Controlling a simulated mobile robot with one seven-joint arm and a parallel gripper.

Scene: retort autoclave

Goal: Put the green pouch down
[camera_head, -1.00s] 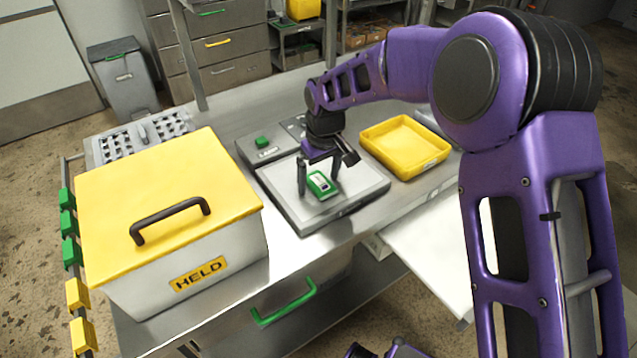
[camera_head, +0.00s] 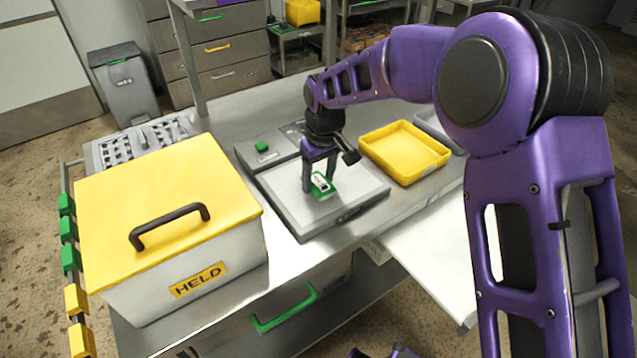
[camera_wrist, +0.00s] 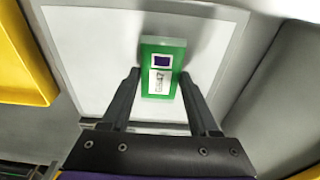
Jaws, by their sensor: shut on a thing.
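The green pouch (camera_head: 322,186) is a small flat green thing with a pale label and a dark window. It is at the pale plate of the scale-like device (camera_head: 347,203), near its middle. My gripper (camera_head: 320,188) points down with its fingers on either side of the pouch and is shut on it. In the wrist view the pouch (camera_wrist: 162,68) sits between the two dark fingertips, over the white plate (camera_wrist: 90,60). I cannot tell whether the pouch touches the plate or hangs just above it.
A yellow tray (camera_head: 405,150) stands right of the device. A large box with a yellow lid (camera_head: 165,190), marked HELD, stands at the left. A green button (camera_head: 262,147) is behind the plate. Bare steel counter shows between the box and the device.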

